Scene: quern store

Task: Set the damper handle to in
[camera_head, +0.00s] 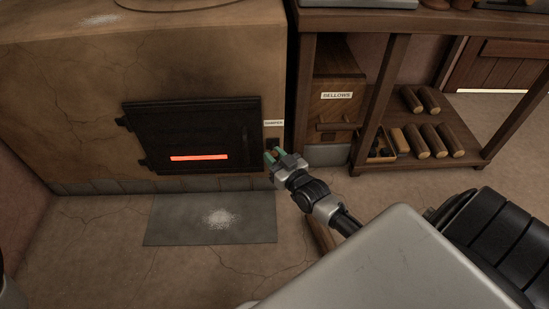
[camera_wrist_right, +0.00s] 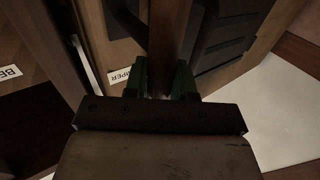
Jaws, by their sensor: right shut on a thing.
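The damper handle is a small dark wooden piece at the right edge of the oven front, just below the white damper label (camera_head: 274,123). In the right wrist view the handle (camera_wrist_right: 168,45) runs up between the green fingers. My right gripper (camera_head: 271,155) is shut on it, its fingers on either side; the right wrist view also shows the gripper (camera_wrist_right: 164,82). The fingers hide part of the handle in the head view. How far the handle stands in or out cannot be told. My left gripper is not in view.
The black oven door (camera_head: 200,138) with a glowing red slot is left of the gripper. A wooden bellows box (camera_head: 337,98) and a shelf with several logs (camera_head: 418,143) stand to the right. A grey floor plate (camera_head: 180,220) lies in front of the oven.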

